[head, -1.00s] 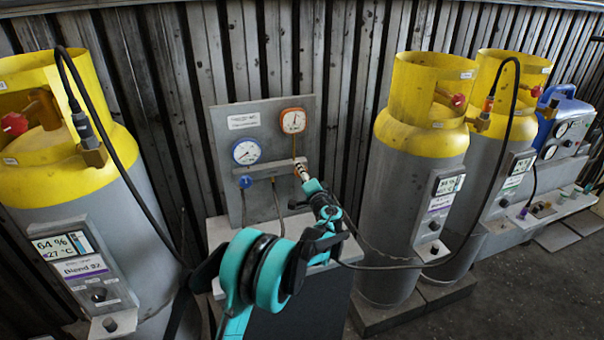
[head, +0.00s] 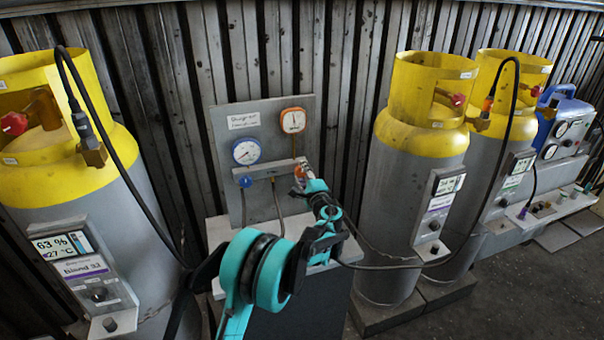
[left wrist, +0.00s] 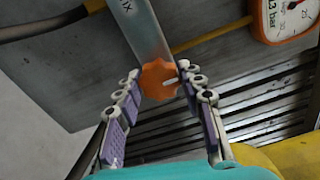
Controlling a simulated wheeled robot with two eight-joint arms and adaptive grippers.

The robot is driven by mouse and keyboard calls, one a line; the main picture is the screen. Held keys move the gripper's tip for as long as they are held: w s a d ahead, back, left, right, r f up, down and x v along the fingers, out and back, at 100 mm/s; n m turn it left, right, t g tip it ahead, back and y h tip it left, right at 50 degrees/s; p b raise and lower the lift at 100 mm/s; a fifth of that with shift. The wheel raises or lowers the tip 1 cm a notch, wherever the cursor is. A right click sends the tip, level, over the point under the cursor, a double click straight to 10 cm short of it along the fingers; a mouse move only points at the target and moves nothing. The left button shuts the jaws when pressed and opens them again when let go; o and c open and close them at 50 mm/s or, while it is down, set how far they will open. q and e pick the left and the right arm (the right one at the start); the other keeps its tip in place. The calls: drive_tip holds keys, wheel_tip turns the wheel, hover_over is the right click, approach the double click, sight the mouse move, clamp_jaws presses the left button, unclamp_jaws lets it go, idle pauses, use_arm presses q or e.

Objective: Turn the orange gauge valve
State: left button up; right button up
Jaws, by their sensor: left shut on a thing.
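The orange valve knob (left wrist: 160,80) sits on a grey metal bar between the fingertips of my left gripper (left wrist: 161,79) in the left wrist view. The fingers are closed on its two sides. In the head view the orange knob (head: 299,172) is at the right end of the manifold bar, partly hidden by my left gripper (head: 304,170). The orange-rimmed gauge (head: 293,121) is on the panel above it. It is also cut off at the top right of the left wrist view (left wrist: 290,17). My right gripper is not in view.
A blue-rimmed gauge (head: 246,152) and a blue valve knob (head: 245,181) are on the left of the grey panel (head: 270,108). Yellow-topped cylinders (head: 60,190) (head: 415,180) stand on both sides. A black hose (head: 385,267) hangs just right of my gripper.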

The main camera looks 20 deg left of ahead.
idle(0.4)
use_arm(q)
drive_tip(key=o, duration=1.2)
drive_tip(key=shift+c, duration=0.2)
drive_tip(key=v, duration=1.2)
